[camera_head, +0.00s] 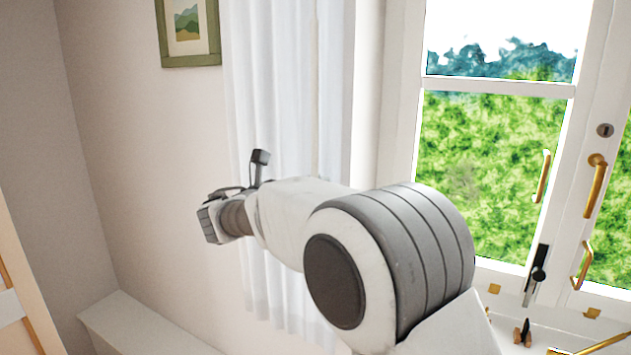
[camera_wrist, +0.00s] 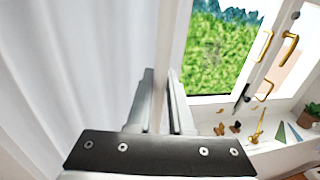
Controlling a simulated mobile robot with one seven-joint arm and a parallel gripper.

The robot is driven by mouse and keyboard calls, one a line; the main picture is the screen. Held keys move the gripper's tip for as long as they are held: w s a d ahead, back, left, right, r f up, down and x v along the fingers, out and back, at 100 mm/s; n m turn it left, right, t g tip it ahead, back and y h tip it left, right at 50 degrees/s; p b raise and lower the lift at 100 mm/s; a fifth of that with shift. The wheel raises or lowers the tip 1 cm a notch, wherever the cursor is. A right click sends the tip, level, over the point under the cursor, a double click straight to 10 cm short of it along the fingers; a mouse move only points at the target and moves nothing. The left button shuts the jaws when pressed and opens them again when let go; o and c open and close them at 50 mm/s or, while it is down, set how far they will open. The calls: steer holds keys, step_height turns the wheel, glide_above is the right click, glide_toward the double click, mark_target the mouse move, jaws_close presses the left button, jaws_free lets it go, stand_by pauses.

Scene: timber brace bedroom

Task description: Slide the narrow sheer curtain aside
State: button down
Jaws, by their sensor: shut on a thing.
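The narrow sheer curtain (camera_head: 275,110) hangs in white folds beside the window, between a framed picture and the window frame. My arm crosses in front of its lower half. In the wrist view the curtain (camera_wrist: 60,70) fills the left side. My gripper (camera_wrist: 161,85) is shut with a narrow pale vertical strip between its fingers, which looks like the curtain's right edge. The fingertips cannot be made out clearly in the head view, where the end of my arm shows near the curtain's left side.
The window (camera_head: 495,150) has brass handles (camera_head: 595,185) at the right. Small gold pieces (camera_head: 522,332) sit along the sill; a potted plant (camera_wrist: 309,115) stands at its far end. A green-framed picture (camera_head: 188,30) hangs left of the curtain. The wall below it is bare.

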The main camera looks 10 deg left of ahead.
steer(key=c, duration=0.8)
jaws_free()
steer(key=shift+d+r, duration=0.1)
steer(key=b+v, duration=0.2)
steer(key=v, duration=1.5)
steer(key=shift+s+b, duration=0.15)
steer(key=shift+b, duration=0.25)
